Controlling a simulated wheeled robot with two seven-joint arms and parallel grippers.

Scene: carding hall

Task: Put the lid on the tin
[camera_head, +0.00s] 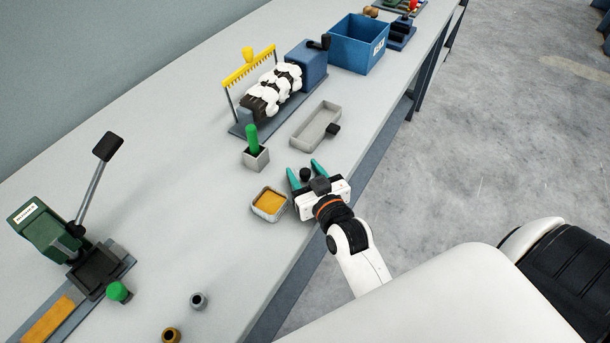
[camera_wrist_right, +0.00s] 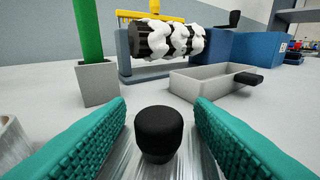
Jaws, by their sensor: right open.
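The tin (camera_head: 269,203) is a small square metal box, open at the top, with orange-yellow contents. It stands on the bench just left of my right gripper (camera_head: 303,167) in the head view. The lid's round black knob (camera_wrist_right: 158,134) stands between the teal fingers in the wrist view, above a shiny metal plate. The knob also shows between the fingers in the head view (camera_head: 305,174). My right gripper is open, with a gap on both sides of the knob. The lid's plate is mostly hidden by the gripper. My left gripper is not in view.
A grey holder (camera_head: 257,160) with a green handle and a shallow grey tray (camera_head: 315,127) stand beyond the gripper. A carding roller (camera_head: 270,95) and a blue bin (camera_head: 357,45) are farther back. A green lever press (camera_head: 42,232) stands left. Bench between press and tin is clear.

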